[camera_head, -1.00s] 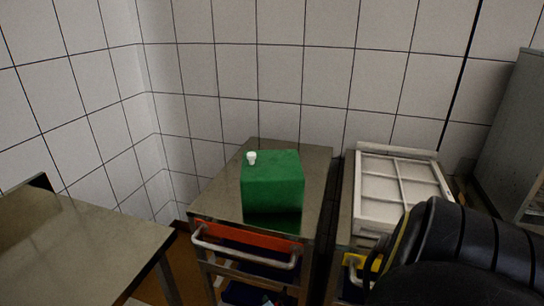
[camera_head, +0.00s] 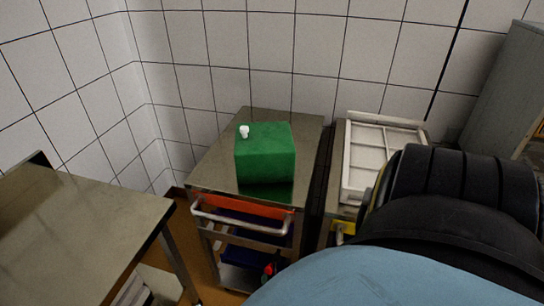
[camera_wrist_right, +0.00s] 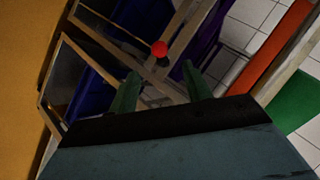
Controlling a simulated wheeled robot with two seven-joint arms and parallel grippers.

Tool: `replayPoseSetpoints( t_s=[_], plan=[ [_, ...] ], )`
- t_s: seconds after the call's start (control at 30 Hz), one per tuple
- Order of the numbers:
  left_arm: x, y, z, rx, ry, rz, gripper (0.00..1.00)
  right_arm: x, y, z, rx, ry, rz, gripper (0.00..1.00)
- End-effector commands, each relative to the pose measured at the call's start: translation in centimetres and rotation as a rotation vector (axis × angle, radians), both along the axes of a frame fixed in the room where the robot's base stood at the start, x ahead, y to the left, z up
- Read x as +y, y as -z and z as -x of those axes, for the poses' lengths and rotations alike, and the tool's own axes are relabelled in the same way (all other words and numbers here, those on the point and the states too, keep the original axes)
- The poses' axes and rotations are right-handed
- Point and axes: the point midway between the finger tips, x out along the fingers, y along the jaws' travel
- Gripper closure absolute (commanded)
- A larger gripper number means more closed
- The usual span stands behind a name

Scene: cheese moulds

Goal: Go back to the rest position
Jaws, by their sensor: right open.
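My right arm (camera_head: 430,215) fills the lower right of the head view, black and pale blue, and hides part of the floor and the carts there. Its gripper is outside the head view. In the right wrist view my right gripper (camera_wrist_right: 160,88) shows two dark green fingers spread apart with nothing between them. Beyond the fingers are a cart's frame, blue contents and a small red ball-shaped thing (camera_wrist_right: 159,48). My left arm and gripper are not in view.
A steel cart (camera_head: 219,165) carries a green box (camera_head: 265,155) with a white cap. A cart with a white framed tray (camera_head: 347,180) stands right of it, close to my right arm. A steel table (camera_head: 80,230) is at left. Tiled walls are behind.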

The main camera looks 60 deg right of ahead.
Motion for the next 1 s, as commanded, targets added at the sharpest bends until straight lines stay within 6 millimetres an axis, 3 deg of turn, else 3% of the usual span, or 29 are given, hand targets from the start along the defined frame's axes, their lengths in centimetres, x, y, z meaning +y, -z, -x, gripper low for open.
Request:
replayPoseSetpoints(
  t_s=[0.57,0.67,0.77,0.87,0.97,1.0],
  plan=[
    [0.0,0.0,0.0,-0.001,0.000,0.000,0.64,0.0,0.0,0.0,0.000,-0.002,0.000,0.51],
    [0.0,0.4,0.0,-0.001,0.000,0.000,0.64,0.8,0.8,-0.4,0.021,-0.057,0.005,0.51],
    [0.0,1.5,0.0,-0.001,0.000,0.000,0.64,3.3,3.4,-1.2,0.094,-0.243,0.023,0.51],
    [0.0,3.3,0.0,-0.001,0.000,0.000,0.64,7.7,8.0,-0.6,0.234,-0.559,0.059,0.51],
    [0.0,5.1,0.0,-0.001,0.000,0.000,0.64,12.0,13.3,3.1,0.423,-0.927,0.110,0.51],
    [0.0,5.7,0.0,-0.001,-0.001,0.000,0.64,13.2,15.3,5.2,0.500,-1.061,0.131,0.51]
  ],
)
